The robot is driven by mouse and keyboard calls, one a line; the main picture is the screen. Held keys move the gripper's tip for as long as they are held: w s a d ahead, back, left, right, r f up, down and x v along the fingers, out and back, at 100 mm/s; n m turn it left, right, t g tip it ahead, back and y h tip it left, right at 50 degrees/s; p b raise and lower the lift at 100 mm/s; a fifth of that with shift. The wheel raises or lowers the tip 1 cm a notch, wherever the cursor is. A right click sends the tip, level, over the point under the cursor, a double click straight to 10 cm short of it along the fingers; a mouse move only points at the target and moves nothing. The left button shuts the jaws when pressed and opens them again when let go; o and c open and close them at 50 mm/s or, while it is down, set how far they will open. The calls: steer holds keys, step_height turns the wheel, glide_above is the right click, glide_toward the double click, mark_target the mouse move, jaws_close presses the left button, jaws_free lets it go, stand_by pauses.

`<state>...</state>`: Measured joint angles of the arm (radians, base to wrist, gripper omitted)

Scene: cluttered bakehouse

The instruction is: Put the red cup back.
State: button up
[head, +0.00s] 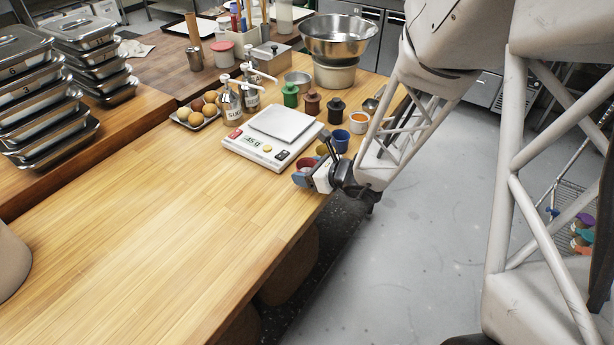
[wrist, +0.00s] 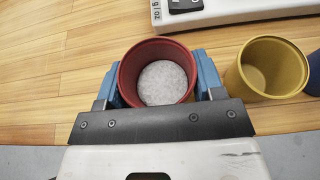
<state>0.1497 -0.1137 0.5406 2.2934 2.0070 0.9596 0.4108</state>
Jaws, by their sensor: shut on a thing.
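The red cup (wrist: 129,87) stands upright between my gripper's blue fingers (wrist: 158,85) in the wrist view. My gripper is shut on it. Pale, grainy stuff lies inside the cup. In the head view my gripper (head: 312,172) is at the table's right edge, just in front of the scale, and the red cup (head: 306,163) is mostly hidden behind it. I cannot tell whether the cup touches the table. A yellow cup (wrist: 274,67) stands close to the right of the red cup in the wrist view.
A white scale (head: 258,152) with a lit display lies beside my gripper. A blue cup (head: 341,139) and a white cup with orange contents (head: 359,122) stand behind. Green, brown and black lidded pots stand farther back. The table's front left (head: 150,220) is clear.

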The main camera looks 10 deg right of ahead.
steer(key=shift+f, duration=1.05)
steer(key=shift+f, duration=0.2)
steer(key=o, duration=1)
steer(key=shift+r, duration=0.2)
steer(key=shift+v, duration=6.05)
